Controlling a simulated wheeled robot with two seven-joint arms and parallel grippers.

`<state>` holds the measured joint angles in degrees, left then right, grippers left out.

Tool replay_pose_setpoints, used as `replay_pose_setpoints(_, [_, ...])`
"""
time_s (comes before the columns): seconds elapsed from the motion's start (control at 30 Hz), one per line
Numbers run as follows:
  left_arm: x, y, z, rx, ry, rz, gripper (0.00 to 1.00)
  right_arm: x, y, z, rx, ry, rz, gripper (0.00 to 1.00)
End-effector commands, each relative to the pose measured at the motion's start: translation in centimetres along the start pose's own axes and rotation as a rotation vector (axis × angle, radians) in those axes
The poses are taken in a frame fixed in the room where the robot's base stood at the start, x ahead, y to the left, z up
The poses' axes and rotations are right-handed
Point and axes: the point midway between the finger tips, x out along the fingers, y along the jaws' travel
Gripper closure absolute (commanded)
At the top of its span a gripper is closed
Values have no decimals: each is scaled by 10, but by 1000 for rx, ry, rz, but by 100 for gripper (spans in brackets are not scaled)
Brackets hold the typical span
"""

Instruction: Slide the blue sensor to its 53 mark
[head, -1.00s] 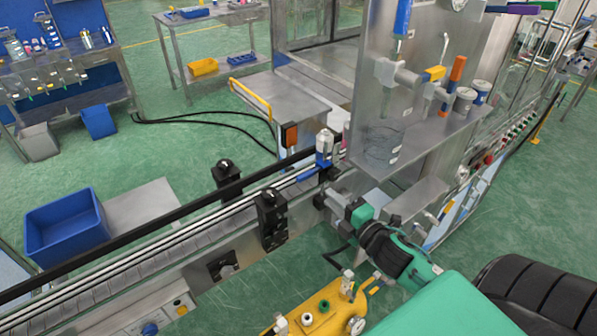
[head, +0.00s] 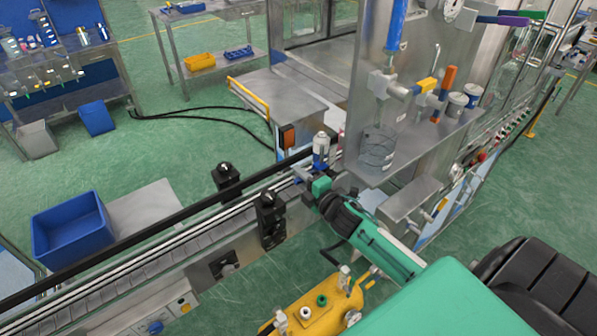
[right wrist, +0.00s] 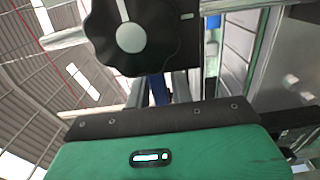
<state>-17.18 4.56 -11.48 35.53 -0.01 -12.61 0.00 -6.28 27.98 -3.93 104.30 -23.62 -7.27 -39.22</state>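A small blue part (head: 302,173), likely the blue sensor, shows at the conveyor's near rail beside a white and blue can (head: 321,150). My arm mostly hides it, and no scale marks can be read. My right gripper (head: 307,180) is at the rail, close to this part; contact cannot be told. Its fingers are too small and covered to show whether they are open. In the right wrist view, a black knob (right wrist: 138,35) with a white pointer is just ahead of the gripper, and a blue strip (right wrist: 155,88) shows below it. My left gripper is out of view.
The conveyor (head: 150,248) runs from lower left to the steel machine panel (head: 375,60). Two black knobbed blocks (head: 270,215) (head: 227,178) flank it. A yellow tank (head: 320,305) stands in front.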

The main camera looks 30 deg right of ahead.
Motion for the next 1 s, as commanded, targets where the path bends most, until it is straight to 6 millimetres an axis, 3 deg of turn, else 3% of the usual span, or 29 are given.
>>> replay_pose_setpoints(0.43, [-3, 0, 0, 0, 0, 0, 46, 9, 0, -1, -1, 1, 0, 77])
replay_pose_setpoints(0.57, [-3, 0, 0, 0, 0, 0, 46, 9, 0, 0, -1, 1, 0, 100])
replay_pose_setpoints(0.8, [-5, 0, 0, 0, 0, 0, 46, 9, 2, 0, -1, 1, 0, 100])
replay_pose_setpoints(1.0, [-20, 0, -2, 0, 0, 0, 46, 10, 23, 0, -2, 1, 2, 100])
